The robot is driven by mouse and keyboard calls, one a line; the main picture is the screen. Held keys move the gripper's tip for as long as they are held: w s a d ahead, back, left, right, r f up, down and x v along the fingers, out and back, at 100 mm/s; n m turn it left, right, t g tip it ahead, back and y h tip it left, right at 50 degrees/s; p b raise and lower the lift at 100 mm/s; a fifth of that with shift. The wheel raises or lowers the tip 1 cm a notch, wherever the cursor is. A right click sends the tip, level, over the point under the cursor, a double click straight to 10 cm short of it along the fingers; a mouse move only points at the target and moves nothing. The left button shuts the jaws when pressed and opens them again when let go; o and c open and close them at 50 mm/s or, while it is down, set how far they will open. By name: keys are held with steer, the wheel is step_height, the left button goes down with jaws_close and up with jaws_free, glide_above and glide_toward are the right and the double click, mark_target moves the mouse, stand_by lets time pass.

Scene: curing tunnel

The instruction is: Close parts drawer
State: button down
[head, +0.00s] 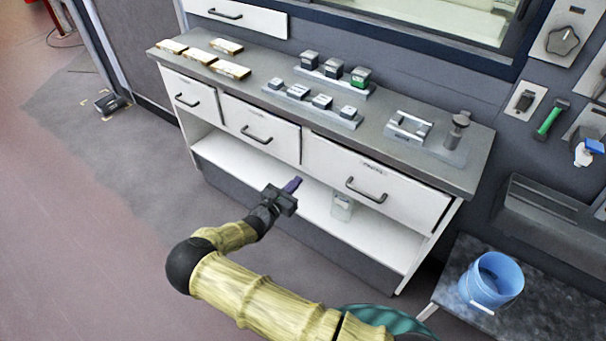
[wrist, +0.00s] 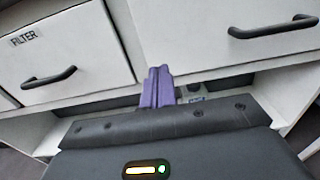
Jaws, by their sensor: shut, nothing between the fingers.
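The counter has a row of three white drawers with dark bar handles. The wide right drawer (head: 388,190) has a small label, too small to read; its front seems to stand out a little from the counter. In the wrist view its front (wrist: 200,38) fills the upper right, with its handle at the right. The middle drawer (head: 283,135) reads FILTER in the wrist view (wrist: 85,40). My gripper (head: 292,185) has purple fingers, shut and empty. It is in front of the drawers, low, near the seam between middle and right. In the wrist view the fingertips (wrist: 159,72) overlap the drawers' lower edge; contact cannot be told.
Below the drawers is an open white shelf (head: 305,205) with a clear container (head: 342,207). The grey countertop (head: 265,92) holds several small blocks and fixtures. A blue bucket (head: 492,282) stands on a dark low table at right. The floor at left is mostly clear.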

steer(key=shift+v, duration=2.45)
steer(key=s+d+r+m+g+y, duration=0.2)
steer(key=s+d+r+m+g, duration=0.1)
steer(key=s+d+m+g, duration=0.45)
steer(key=s+d+r+m+g+y, duration=0.1)
steer(key=s+d+r+m+g, duration=0.25)
steer(key=d+m+g, duration=0.5)
steer(key=s+d+r+m+t+y, duration=0.35)
steer(key=s+r+m+y, duration=0.45)
steer(key=s+r+m, duration=0.5)
step_height(320, 180, up, 13)
steer(key=p, duration=1.2)
steer(key=shift+w+r+t, duration=0.2)
steer(key=shift+w+t, duration=0.1)
steer(key=shift+t, duration=0.05)
steer(key=shift+a, duration=0.1)
